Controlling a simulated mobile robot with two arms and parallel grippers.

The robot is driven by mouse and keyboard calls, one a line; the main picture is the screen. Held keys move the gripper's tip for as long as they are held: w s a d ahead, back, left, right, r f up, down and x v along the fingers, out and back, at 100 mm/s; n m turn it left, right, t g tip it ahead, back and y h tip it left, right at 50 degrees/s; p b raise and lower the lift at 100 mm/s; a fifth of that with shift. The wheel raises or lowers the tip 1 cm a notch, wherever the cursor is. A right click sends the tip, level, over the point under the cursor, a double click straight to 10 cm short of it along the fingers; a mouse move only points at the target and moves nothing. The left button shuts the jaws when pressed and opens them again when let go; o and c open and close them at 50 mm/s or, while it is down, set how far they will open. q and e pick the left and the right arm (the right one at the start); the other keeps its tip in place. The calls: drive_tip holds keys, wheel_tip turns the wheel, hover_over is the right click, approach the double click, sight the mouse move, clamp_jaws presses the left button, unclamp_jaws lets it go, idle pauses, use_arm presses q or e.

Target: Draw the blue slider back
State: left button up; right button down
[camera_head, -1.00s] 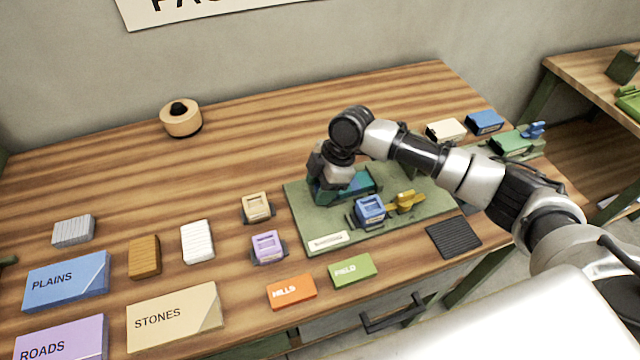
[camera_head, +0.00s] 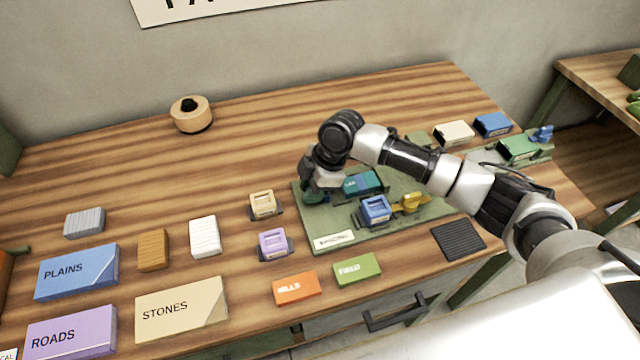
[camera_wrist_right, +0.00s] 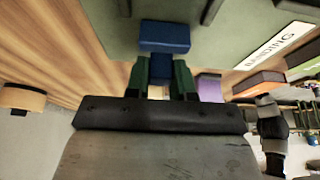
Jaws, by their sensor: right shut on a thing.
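My right gripper (camera_head: 314,194) is low at the left edge of the green board (camera_head: 420,216). In the right wrist view its green fingers (camera_wrist_right: 161,82) are shut on the narrow part of the blue slider (camera_wrist_right: 165,37), whose wider blue head shows beyond the fingertips. In the head view the gripper hides the slider. A teal and dark green block (camera_head: 362,182) lies on the board just right of the gripper. My left gripper is not in view.
A blue holder (camera_head: 375,209) and a yellow piece (camera_head: 411,202) stand on the board, right of the gripper. A tan holder (camera_head: 263,204) and a purple holder (camera_head: 273,244) stand left of the board. The table behind the gripper is clear.

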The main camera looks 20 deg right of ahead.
drive_tip(key=shift+a, duration=0.15)
drive_tip(key=c, duration=1)
unclamp_jaws()
drive_tip(key=shift+a, duration=0.15)
drive_tip(key=shift+o, duration=0.2)
drive_tip(key=shift+d+r, duration=0.35)
drive_tip(key=shift+r, duration=0.1)
drive_tip(key=b+v, duration=0.1)
drive_tip(key=v, duration=0.8)
drive_tip(key=shift+r+b, duration=0.3)
drive_tip(key=shift+r, duration=0.1)
drive_tip(key=shift+s+f, duration=0.1)
